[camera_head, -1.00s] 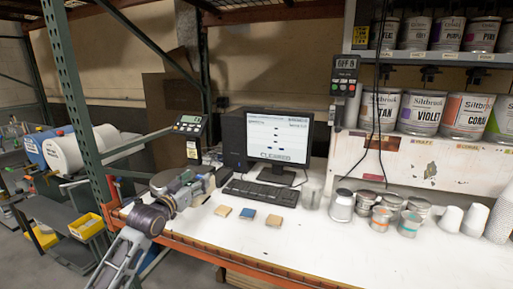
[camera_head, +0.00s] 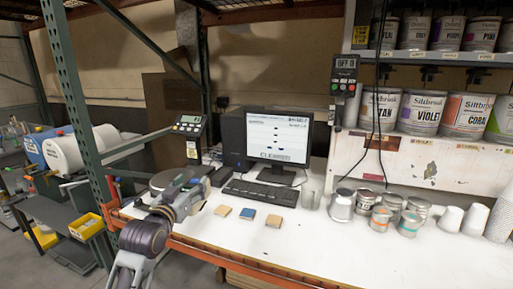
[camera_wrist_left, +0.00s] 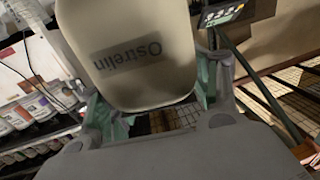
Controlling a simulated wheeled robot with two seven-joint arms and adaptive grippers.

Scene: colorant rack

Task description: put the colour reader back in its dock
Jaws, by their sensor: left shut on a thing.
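My left gripper (camera_head: 186,188) is at the left end of the white bench, in front of the round scale pan (camera_head: 160,182). In the left wrist view, its green-padded fingers (camera_wrist_left: 155,105) are shut on a pale, rounded body with upside-down lettering, likely the colour reader (camera_wrist_left: 140,75). In the head view the gripper mostly hides the held thing. A small dark block, possibly the dock (camera_head: 219,176), stands between the gripper and the keyboard; I cannot tell for certain. The held thing is apart from that block. My right gripper is not in view.
A keyboard (camera_head: 262,193) and monitor (camera_head: 279,138) stand behind three small sample cards (camera_head: 248,213). A scale display (camera_head: 188,125) stands on a post at the back left. Several cans (camera_head: 341,206) and white cups (camera_head: 450,217) are to the right. The front right of the bench (camera_head: 330,255) is clear.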

